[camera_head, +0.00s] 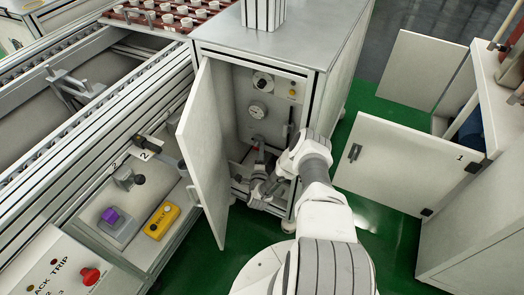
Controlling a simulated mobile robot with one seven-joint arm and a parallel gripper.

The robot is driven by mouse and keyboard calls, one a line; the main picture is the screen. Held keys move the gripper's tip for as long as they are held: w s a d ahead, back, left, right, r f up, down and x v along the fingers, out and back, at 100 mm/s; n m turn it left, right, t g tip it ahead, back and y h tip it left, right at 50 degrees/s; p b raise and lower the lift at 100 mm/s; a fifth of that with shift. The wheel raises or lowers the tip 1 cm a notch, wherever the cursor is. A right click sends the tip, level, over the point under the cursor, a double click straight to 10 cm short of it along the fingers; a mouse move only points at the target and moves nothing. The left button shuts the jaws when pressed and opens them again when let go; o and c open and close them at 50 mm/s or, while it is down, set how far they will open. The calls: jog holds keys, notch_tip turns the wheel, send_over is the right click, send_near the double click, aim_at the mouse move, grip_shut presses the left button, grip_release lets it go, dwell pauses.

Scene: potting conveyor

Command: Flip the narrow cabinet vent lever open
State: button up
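The narrow cabinet (274,48) stands at the centre with its pale door (203,150) swung open to the left. Inside, a panel carries a dark round knob (263,82), a pale round dial (257,110) and a small yellow button (292,93). A slim dark upright handle (287,132) is at the panel's right; I cannot tell for sure whether it is the vent lever. My gripper (259,156) is inside the lower part of the opening, below the dial. Its fingers are small and dark here, and their opening and any contact are unclear. My wrist hides part of the lower interior.
The open door stands close left of my gripper. Left are a conveyor frame (90,92), a yellow box (161,220), a purple button (110,215) and a red knob (89,276). Right is a white cabinet with open doors (410,165). Green floor (385,105) lies between.

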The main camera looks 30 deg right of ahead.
aim_at(259, 139)
grip_shut()
jog(key=shift+r, duration=0.2)
jog(key=shift+w+a+r+n+g+p, duration=0.15)
jog(key=shift+r+n+g+p, duration=0.2)
jog(key=shift+n+p, duration=0.65)
jog(key=n+p, duration=0.1)
jog(key=r+n+g+p, duration=0.1)
jog(key=shift+w+a+n, duration=0.1)
jog(key=shift+w+n, duration=0.1)
jog(key=shift+n, duration=0.2)
jog(key=n, duration=0.1)
jog(key=n+g, duration=0.1)
jog(key=g, duration=0.1)
jog(key=shift+w+a+r+n+p, duration=0.25)
jog(key=shift+w+r+n+p, duration=0.05)
jog(key=shift+r+n+p, duration=0.1)
jog(key=n+g, duration=0.1)
jog(key=w+n+g+h+b, duration=0.1)
jog(key=n, duration=0.1)
jog(key=shift+a+r, duration=0.2)
jog(key=shift+a, duration=0.15)
jog(key=shift+n, duration=0.3)
